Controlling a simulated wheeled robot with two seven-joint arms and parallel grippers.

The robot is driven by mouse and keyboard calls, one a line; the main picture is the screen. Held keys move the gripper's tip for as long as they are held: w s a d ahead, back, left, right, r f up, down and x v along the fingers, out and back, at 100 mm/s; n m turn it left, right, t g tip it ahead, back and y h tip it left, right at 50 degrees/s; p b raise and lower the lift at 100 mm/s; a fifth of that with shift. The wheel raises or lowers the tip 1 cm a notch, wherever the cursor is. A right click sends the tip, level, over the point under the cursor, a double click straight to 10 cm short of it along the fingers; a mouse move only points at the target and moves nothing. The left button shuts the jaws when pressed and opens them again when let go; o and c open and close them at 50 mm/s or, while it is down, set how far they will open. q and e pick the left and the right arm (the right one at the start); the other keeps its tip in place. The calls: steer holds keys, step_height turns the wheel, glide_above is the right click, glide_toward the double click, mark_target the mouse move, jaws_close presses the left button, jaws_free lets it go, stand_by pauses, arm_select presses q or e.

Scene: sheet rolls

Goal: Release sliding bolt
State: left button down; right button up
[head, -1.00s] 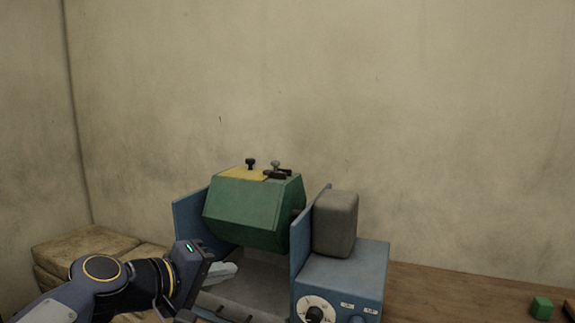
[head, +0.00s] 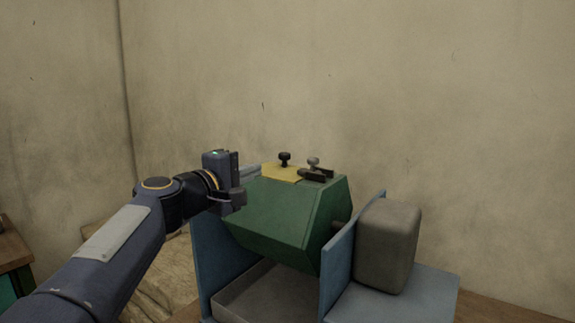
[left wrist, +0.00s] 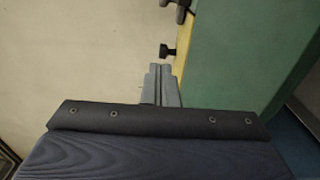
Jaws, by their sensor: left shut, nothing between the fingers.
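A green drum (head: 285,220) with angled faces hangs between blue side plates. On its top is a yellow panel (head: 282,173) with a black knob (head: 285,158). Beside the panel's right edge is a dark sliding bolt (head: 318,175) with a grey knob (head: 313,162). My left gripper (head: 252,172) is shut and empty, just left of the drum's top and apart from the bolt. In the left wrist view its fingertips (left wrist: 162,72) are close below the black knob (left wrist: 168,50), and the bolt (left wrist: 182,12) is partly cut off at the top. My right gripper is not in view.
A blue side plate (head: 348,262) and a grey rounded housing (head: 388,245) stand right of the drum. A grey tray (head: 262,293) lies beneath it. Pale stacked sacks (head: 160,285) are at left. The space above the drum is clear, with a wall behind.

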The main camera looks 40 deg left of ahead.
mark_target(314, 163)
arm_select(q)
steer(key=w, duration=0.3)
steer(key=w+p, duration=0.1)
steer(key=w, duration=0.2)
steer(key=w+a+p, duration=0.1)
steer(key=w, duration=0.2)
steer(key=shift+w+a+r, duration=0.1)
steer(key=d, duration=0.1)
steer(key=w+d, duration=0.1)
steer(key=d, duration=0.1)
steer(key=shift+w, duration=0.3)
steer(key=shift+d, duration=0.25)
steer(key=shift+w+d, duration=0.1)
steer(key=shift+w, duration=0.1)
steer(key=d, duration=0.3)
steer(key=shift+w+d, duration=0.15)
steer(key=shift+d, duration=0.15)
steer(key=shift+a, duration=0.1)
